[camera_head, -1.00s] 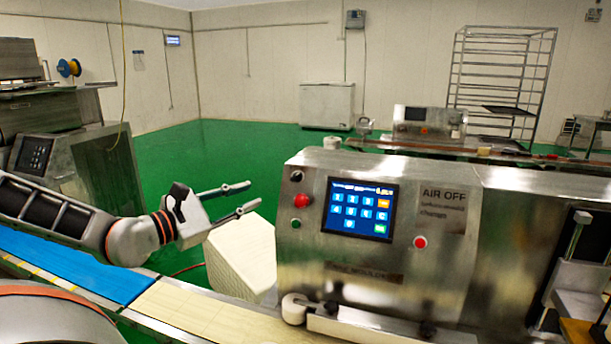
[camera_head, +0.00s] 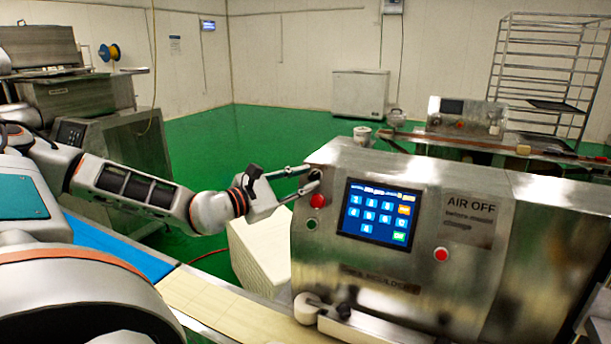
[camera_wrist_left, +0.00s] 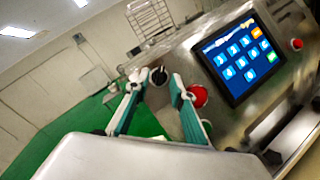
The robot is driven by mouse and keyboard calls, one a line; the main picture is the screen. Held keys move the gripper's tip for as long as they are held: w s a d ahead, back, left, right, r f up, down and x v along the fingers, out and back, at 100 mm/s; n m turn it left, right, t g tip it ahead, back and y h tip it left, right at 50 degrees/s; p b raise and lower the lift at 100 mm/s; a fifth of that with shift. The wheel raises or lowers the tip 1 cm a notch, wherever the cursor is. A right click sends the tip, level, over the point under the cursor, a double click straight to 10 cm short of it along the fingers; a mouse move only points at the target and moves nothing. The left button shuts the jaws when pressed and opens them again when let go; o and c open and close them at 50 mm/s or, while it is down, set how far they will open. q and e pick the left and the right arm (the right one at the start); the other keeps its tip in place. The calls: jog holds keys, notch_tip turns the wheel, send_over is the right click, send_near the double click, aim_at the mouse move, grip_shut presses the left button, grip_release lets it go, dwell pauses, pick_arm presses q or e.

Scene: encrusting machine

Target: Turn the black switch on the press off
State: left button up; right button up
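The press (camera_head: 450,230) is a steel machine with a blue touch screen. Its black switch (camera_wrist_left: 158,76) is a small dark knob on a pale round base at the panel's upper left corner. In the head view the switch is largely covered by my fingers. My left gripper (camera_head: 308,180) is open at that corner. In the left wrist view, the two fingertips of this gripper (camera_wrist_left: 157,84) stand apart, one on each side of the switch, with gaps visible; I cannot tell contact. My right gripper is not in view.
A red button (camera_head: 318,201) sits just below the fingertips, with a green button (camera_head: 312,224) under it. Another red button (camera_head: 441,254) is right of the screen (camera_head: 377,214). A conveyor (camera_head: 200,300) runs below my left arm. A white block (camera_head: 258,255) stands beside the press.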

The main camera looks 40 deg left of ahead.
pick_arm(q)
jog(key=shift+w, duration=0.4)
jog(key=shift+c, duration=0.5)
grip_shut()
